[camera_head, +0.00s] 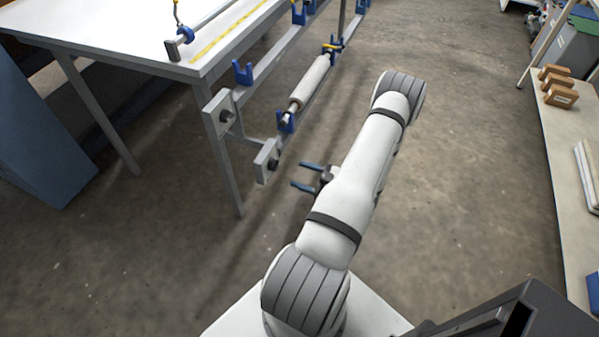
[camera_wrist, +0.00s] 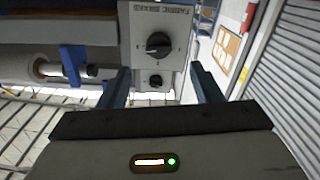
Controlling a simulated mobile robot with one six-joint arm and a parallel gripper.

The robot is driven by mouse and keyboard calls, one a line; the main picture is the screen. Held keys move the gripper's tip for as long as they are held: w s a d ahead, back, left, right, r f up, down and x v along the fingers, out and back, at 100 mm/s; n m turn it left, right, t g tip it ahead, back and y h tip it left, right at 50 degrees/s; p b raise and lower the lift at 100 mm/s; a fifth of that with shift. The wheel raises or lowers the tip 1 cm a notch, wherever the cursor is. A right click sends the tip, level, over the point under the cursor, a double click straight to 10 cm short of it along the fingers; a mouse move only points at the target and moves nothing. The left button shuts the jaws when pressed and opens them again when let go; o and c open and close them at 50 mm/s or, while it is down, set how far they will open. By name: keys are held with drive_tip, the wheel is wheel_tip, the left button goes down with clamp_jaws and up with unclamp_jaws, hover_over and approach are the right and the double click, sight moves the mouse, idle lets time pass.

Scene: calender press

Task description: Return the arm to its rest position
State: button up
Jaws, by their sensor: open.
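My gripper (camera_head: 305,176) is open and empty, with two blue fingers pointing left toward the press frame in the head view. It is apart from the frame, to the right of its lower grey box. My arm is bent, its elbow raised at the upper right of the gripper. In the wrist view both fingers of my gripper (camera_wrist: 160,88) show spread apart. Beyond them is a grey control box (camera_wrist: 158,25) with black knobs; nothing lies between the fingers.
The press table (camera_head: 140,45) stands at the upper left. A pale roller (camera_head: 311,82) rests in blue brackets on its side frame. A bench (camera_head: 565,150) with several brown blocks (camera_head: 557,84) runs along the right. The floor (camera_head: 470,170) between is clear.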

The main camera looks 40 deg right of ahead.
idle(0.3)
drive_tip(key=w+a+r+n+g+y, duration=0.2)
drive_tip(key=a+r+n+g, duration=0.65)
drive_tip(key=n, duration=0.75)
drive_tip(key=w+a+r+n+g+y, duration=0.2)
drive_tip(key=a+r+n+g, duration=0.4)
drive_tip(key=a+r+n, duration=0.75)
drive_tip(key=s+a+r+m+h, duration=0.2)
drive_tip(key=s+r+m+h, duration=0.1)
drive_tip(key=m, duration=0.9)
drive_tip(key=s+a+r+m+h+p, duration=0.1)
drive_tip(key=s+a+r+m+h, duration=0.2)
drive_tip(key=r+m, duration=0.3)
drive_tip(key=s+a+r+m+h+p, duration=0.1)
drive_tip(key=s+a+r+m+h, duration=0.2)
drive_tip(key=m, duration=1.4)
drive_tip(key=shift+s+a+r+m+h, duration=0.25)
drive_tip(key=shift+s+r+m+h, duration=0.15)
drive_tip(key=shift+r+h, duration=0.45)
